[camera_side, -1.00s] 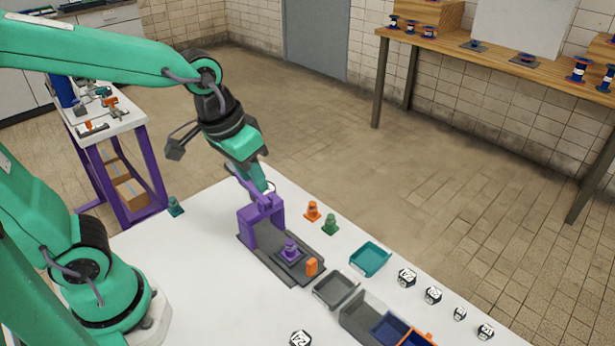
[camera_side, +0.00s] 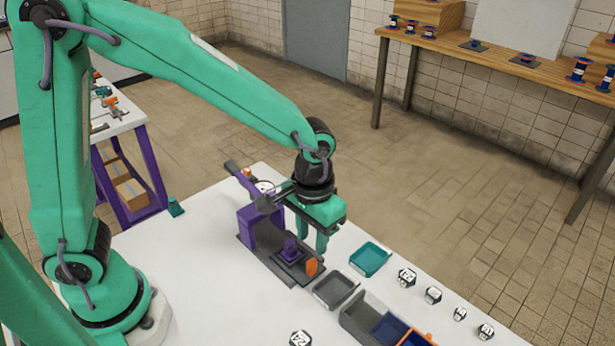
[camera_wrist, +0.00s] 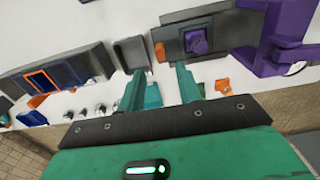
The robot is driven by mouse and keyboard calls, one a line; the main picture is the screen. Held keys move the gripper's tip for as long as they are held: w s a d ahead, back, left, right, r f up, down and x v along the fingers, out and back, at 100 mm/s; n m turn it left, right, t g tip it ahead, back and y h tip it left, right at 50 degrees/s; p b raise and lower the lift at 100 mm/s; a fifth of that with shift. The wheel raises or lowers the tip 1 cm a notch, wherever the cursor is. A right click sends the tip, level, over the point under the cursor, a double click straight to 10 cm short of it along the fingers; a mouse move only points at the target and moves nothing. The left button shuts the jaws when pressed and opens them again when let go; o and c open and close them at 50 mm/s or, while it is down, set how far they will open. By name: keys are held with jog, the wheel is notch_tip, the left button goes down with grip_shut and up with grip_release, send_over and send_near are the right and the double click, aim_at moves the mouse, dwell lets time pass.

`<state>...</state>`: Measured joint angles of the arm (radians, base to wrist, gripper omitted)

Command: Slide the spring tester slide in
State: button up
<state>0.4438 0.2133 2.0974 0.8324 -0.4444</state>
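The spring tester has a purple frame (camera_side: 262,226) on a dark base. Its dark slide (camera_side: 287,263) lies outside the frame on the base's near end, carrying a purple piece (camera_side: 291,249). An orange tab (camera_side: 311,267) stands at the slide's outer end; it also shows in the wrist view (camera_wrist: 160,52). A lever (camera_side: 243,180) slants up over the frame to the left. My gripper (camera_side: 313,243) points down beside the tester, behind the tab. In the wrist view my gripper (camera_wrist: 159,69) is open and empty, and the tab appears between and beyond the fingertips.
A grey tray (camera_side: 335,291) lies close to the tester's tab end. A teal tray (camera_side: 370,260) stands to the right of my gripper. A divided bin (camera_side: 368,325) and several numbered cubes (camera_side: 407,277) lie to the right. White table is free at left.

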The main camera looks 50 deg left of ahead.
aim_at(312, 261)
jog(key=shift+f, duration=3.85)
grip_shut()
